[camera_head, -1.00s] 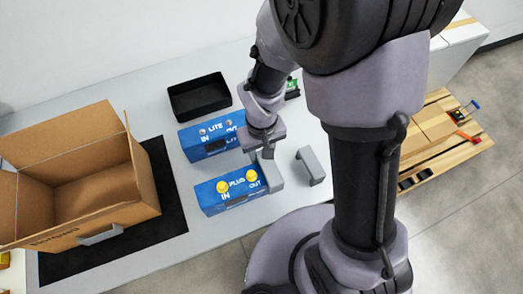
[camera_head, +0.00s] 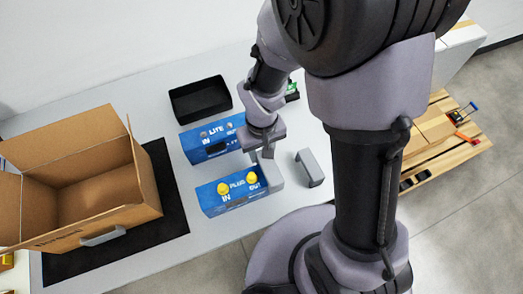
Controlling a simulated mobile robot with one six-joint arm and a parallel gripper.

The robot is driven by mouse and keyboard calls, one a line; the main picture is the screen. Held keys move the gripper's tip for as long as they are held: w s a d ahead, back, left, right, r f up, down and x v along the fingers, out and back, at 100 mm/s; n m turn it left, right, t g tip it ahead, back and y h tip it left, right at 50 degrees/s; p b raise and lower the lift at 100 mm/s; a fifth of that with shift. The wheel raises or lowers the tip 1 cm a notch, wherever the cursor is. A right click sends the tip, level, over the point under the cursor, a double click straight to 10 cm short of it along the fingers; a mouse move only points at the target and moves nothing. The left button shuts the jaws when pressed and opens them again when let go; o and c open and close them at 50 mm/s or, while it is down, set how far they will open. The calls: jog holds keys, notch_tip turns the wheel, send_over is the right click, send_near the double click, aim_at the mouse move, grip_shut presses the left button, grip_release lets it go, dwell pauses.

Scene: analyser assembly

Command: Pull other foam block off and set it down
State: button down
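The PLUS analyser (camera_head: 232,192) is a blue box with two yellow caps, lying on the grey table. A grey foam block (camera_head: 272,174) sits at its right end. My gripper (camera_head: 266,157) points down at this block; its fingers are small and partly hidden, so I cannot tell whether they grip it. Another grey foam block (camera_head: 310,168) lies apart on the table to the right. The LITE analyser (camera_head: 213,139) is a second blue box behind, with no foam block visible on it.
An open cardboard box (camera_head: 85,185) stands on a black mat (camera_head: 172,200) at the left. A black tray (camera_head: 200,97) is at the back. A small green board (camera_head: 291,88) lies behind my arm. Bare table lies in front of the loose block.

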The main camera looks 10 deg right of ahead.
jog(key=shift+r+p, duration=2.2)
jog(key=shift+r, duration=0.9)
jog(key=shift+f, duration=0.15)
